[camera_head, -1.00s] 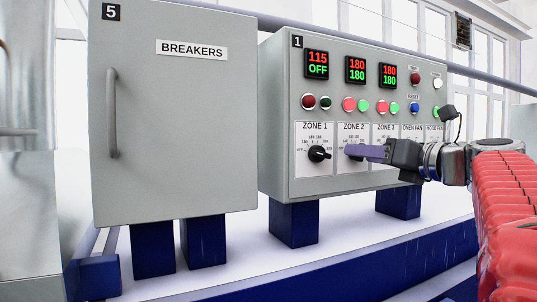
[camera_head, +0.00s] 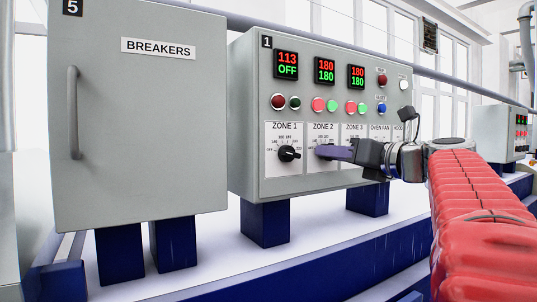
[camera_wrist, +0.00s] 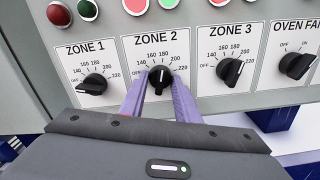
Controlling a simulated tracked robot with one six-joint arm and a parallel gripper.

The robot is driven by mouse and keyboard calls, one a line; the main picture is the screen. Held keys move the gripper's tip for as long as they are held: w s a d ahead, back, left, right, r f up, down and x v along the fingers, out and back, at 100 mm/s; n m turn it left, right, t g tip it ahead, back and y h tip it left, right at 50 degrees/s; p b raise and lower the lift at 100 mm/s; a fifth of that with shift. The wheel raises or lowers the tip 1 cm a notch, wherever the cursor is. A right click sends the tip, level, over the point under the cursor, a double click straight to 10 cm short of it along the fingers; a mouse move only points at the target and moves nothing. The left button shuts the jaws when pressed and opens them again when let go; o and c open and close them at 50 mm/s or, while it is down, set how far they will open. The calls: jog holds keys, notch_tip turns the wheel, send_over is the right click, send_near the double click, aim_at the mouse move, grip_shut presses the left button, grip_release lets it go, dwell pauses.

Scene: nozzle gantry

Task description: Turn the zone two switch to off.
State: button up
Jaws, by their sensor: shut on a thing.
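The zone two switch is a black knob (camera_wrist: 160,76) under the ZONE 2 label in the wrist view. Its white mark points roughly straight up, near 180 on the dial. My gripper (camera_wrist: 159,92) has its two purple fingers on either side of the knob, shut on it. In the head view my gripper (camera_head: 330,152) reaches the ZONE 2 plate from the right, and its fingers mostly hide the knob there. The zone two display (camera_head: 325,70) reads 180 in red over 180 in green.
The zone one knob (camera_wrist: 93,84) is close on the left, and the zone three knob (camera_wrist: 230,71) on the right. The OVEN FAN knob (camera_wrist: 296,65) is further right. The zone one display (camera_head: 286,65) reads 113 over OFF. A BREAKERS cabinet (camera_head: 140,120) stands left.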

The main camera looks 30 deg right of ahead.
jog(key=shift+n, duration=0.3)
jog(key=n, duration=1.7)
jog(key=shift+n, duration=0.3)
jog(key=shift+f, duration=0.1)
dwell(0.4)
